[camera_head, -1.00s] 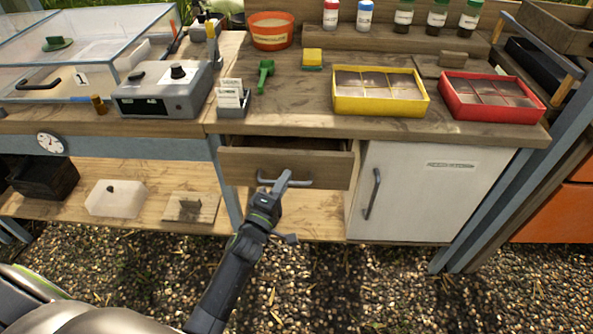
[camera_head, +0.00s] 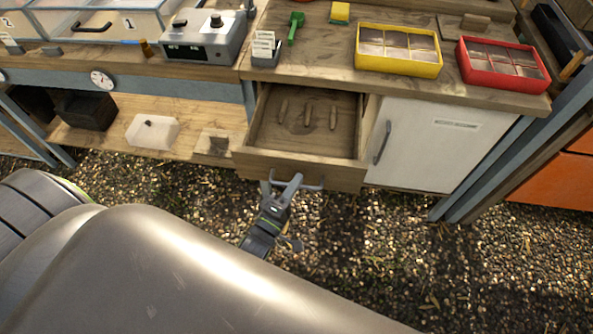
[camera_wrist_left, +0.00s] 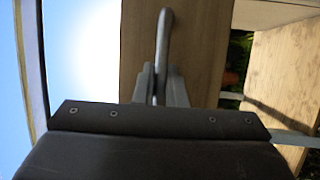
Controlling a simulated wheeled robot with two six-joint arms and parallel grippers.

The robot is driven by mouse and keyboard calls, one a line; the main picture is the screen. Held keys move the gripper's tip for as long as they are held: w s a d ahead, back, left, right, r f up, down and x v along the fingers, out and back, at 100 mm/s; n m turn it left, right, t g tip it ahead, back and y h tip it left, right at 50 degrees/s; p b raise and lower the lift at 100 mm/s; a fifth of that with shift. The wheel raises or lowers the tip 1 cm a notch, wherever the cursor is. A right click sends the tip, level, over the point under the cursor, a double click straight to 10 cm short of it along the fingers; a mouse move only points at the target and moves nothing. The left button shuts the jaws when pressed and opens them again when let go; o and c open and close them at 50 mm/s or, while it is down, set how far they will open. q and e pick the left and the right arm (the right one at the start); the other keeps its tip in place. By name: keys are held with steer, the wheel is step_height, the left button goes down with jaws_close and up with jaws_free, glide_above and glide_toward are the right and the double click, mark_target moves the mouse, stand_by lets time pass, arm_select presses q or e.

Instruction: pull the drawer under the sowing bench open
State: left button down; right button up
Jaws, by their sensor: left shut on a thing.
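The wooden drawer (camera_head: 300,172) under the sowing bench (camera_head: 300,70) stands well out of its opening. Several small brown pieces (camera_head: 308,115) lie on its floor. My left gripper (camera_head: 284,184) is shut on the grey bar handle (camera_head: 312,187) on the drawer's front. In the left wrist view the handle (camera_wrist_left: 165,35) runs up from between the two fingers (camera_wrist_left: 160,84), in front of the wooden drawer face (camera_wrist_left: 198,50). My right gripper is not in view.
A white cabinet door (camera_head: 425,140) with a grey handle is right of the drawer. A yellow tray (camera_head: 398,66) and a red tray (camera_head: 500,82) stand on the bench above. A lower shelf (camera_head: 175,115) lies left. Gravel (camera_head: 380,250) in front is clear.

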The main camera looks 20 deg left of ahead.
arm_select(q)
steer(key=shift+s, duration=0.15)
steer(key=c, duration=1.8)
jaws_free()
steer(key=b+v, duration=0.1)
steer(key=v, duration=1.6)
steer(key=shift+s+b, duration=0.2)
steer(key=shift+b, duration=0.15)
